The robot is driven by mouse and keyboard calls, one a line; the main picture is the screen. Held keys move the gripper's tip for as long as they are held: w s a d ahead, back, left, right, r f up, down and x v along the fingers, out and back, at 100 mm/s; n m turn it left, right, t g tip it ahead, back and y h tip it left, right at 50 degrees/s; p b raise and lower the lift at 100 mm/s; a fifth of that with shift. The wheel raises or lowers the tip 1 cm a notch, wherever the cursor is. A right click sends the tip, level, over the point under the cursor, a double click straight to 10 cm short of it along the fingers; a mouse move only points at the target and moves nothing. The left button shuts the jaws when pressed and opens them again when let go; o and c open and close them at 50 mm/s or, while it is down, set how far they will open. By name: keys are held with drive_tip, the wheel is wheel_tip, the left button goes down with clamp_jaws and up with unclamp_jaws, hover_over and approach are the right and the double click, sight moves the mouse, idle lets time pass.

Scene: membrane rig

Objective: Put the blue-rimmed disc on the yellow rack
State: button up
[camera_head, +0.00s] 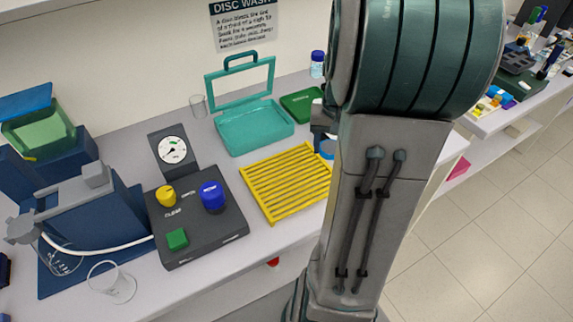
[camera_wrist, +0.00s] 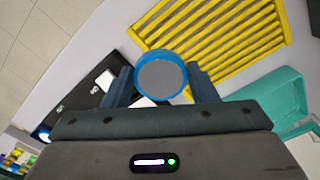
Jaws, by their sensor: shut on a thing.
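The blue-rimmed disc (camera_wrist: 160,76) has a grey face and sits between the two dark fingers of my gripper (camera_wrist: 161,82), which is shut on it. In the head view a bit of the blue rim (camera_head: 327,148) shows beside my arm; the rest is hidden. The yellow slatted rack (camera_head: 286,183) lies on the bench, just left of the disc in that view, its right edge close to my arm. In the wrist view the rack (camera_wrist: 215,35) lies beyond the disc, up and to the right. The disc overlaps its near edge in the picture; I cannot tell the height between them.
An open teal case (camera_head: 254,127) and a green tray (camera_head: 301,103) stand behind the rack. A dark control box (camera_head: 197,222) with knobs and a gauge (camera_head: 172,150) is left of it.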

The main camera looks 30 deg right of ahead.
drive_tip(key=p, duration=0.1)
hover_over(291, 179)
wheel_tip(291, 179, down, 6)
drive_tip(key=shift+d+r, duration=0.1)
drive_tip(key=shift+r, duration=0.05)
drive_tip(key=shift+f, duration=0.2)
drive_tip(key=shift+f+p, duration=0.5)
drive_tip(key=shift+f, duration=1.4)
drive_tip(key=shift+f, duration=0.1)
drive_tip(key=shift+f+b, duration=0.15)
drive_tip(key=shift+b, duration=0.15)
drive_tip(key=o, duration=0.9)
drive_tip(key=shift+o, duration=0.2)
drive_tip(key=shift+r, duration=0.25)
